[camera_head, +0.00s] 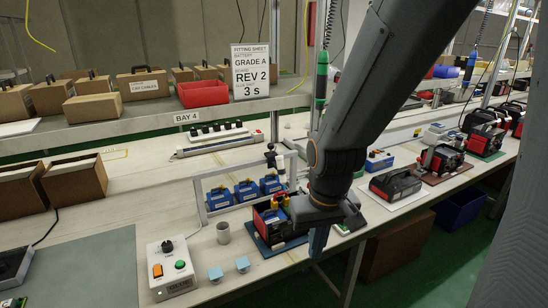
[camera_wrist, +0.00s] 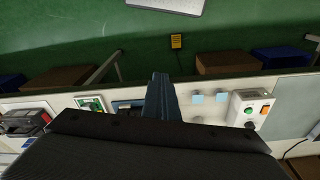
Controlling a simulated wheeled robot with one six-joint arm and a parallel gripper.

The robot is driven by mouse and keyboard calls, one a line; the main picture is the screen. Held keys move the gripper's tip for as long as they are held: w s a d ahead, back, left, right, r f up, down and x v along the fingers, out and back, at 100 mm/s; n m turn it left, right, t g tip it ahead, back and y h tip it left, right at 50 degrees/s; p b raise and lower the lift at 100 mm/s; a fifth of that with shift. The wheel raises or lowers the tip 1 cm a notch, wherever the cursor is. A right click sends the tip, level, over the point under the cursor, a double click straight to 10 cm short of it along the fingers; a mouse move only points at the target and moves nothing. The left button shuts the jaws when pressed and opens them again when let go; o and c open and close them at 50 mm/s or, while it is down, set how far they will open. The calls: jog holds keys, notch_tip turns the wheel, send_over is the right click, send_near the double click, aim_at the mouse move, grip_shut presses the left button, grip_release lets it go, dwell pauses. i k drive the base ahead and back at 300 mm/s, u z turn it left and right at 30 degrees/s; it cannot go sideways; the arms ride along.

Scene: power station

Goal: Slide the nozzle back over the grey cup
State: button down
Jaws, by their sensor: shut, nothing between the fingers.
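The grey cup (camera_head: 223,232) stands upright on the bench, left of the red-and-black unit. A black knobbed piece (camera_head: 271,157), which looks like the nozzle, is at the upper right of a light grey frame (camera_head: 199,200), up and right of the cup. Its lower end is hard to make out. My gripper (camera_head: 318,242) points down at the bench's front edge, right of both and apart from them. Its blue fingers are shut and empty; they also show in the wrist view (camera_wrist: 159,96). I cannot make out the cup or nozzle in the wrist view.
Blue batteries (camera_head: 246,192) stand within the frame. A red-and-black unit (camera_head: 270,219) on a blue plate lies between cup and gripper. A control box (camera_head: 170,268) and two light-blue cubes (camera_head: 242,264) stand near the front. A shelf (camera_head: 150,119) runs above, behind.

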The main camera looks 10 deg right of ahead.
aim_at(277, 168)
jog(key=k, duration=0.5)
jog(key=z, duration=1.8)
jog(key=i, duration=0.75)
jog(key=u, duration=1.8)
jog(key=i, duration=0.45)
jog(key=z, duration=0.05)
